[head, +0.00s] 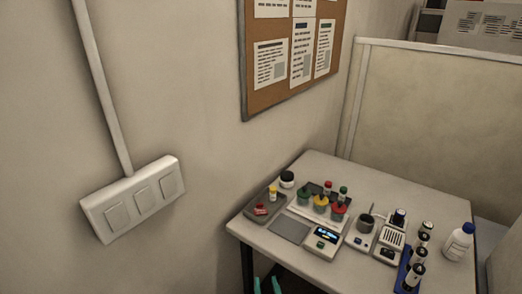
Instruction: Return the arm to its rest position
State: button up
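Two teal tips (266,285), which look like the fingers of my gripper, poke up at the bottom edge of the head view, near the middle. They stand apart with a dark gap between them, and nothing shows in the gap. The rest of my gripper and my arm is cut off below the frame. The tips show in front of and below the near edge of the table (425,192).
The table holds a grey tray (262,212), a scale with a lit display (325,238), coloured-cap containers (320,203), a blue rack of dark vials (411,272) and a white bottle (459,242). A wall switch panel (132,198) is at left.

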jog(key=s+f+h, duration=0.1)
jog(key=s+f, duration=0.5)
jog(key=s, duration=0.2)
jog(key=s+a+t, duration=0.1)
jog(key=s, duration=2.3)
jog(key=shift+s+a+r+m+t, duration=0.25)
jog(key=shift+s+r+m+t, duration=0.05)
jog(key=shift+r+m, duration=0.1)
